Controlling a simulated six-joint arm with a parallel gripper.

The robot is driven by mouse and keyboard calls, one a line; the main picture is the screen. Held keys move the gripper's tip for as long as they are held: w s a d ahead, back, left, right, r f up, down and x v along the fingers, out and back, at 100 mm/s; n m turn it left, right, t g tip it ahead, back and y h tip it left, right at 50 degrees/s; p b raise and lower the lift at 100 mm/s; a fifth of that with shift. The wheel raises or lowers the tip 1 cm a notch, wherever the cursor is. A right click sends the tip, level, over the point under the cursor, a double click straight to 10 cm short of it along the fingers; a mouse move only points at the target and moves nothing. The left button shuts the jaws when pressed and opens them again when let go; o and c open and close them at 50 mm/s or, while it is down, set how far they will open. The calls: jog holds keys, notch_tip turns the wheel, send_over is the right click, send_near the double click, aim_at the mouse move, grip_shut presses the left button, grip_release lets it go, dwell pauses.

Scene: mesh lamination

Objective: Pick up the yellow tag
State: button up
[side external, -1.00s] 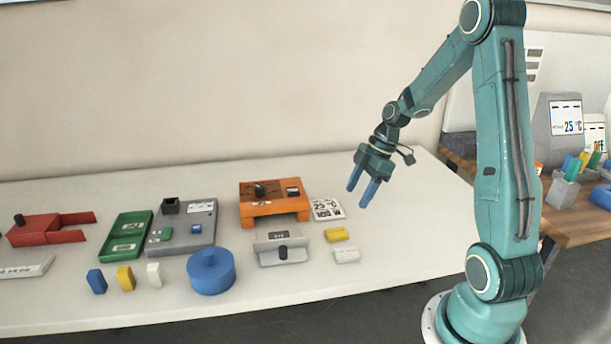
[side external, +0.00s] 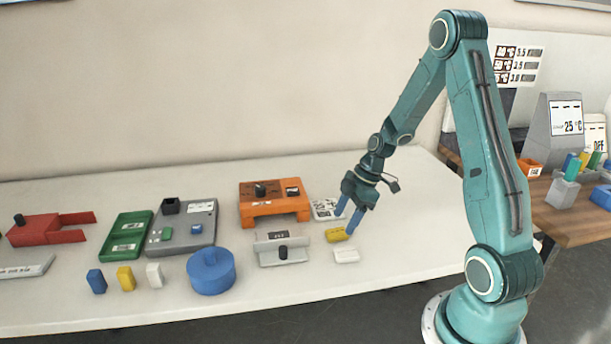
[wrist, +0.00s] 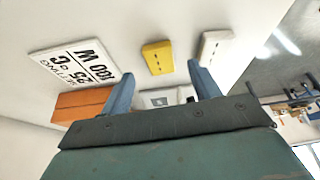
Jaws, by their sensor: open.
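A yellow tag (side external: 337,235) lies flat on the white table, between a white tag (side external: 346,256) and a printed white card (side external: 326,209). One finger partly covers the tag's right end there. In the wrist view the yellow tag (wrist: 158,57) shows whole, ahead of the gap between the two spread fingers (wrist: 163,85). Nothing is between the fingers. The white tag (wrist: 211,50) shows to its right. Whether the fingertips touch the table is unclear.
An orange fixture (side external: 274,205) and a grey holder with a black knob (side external: 280,250) stand just left of the yellow tag. A blue round container (side external: 211,272) is further left. A second yellow block (side external: 125,279) stands near the front edge. The table's back right is clear.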

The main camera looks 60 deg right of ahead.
aim_at(338, 232)
jog(key=shift+x, duration=1.7)
jog(key=c, duration=1.1)
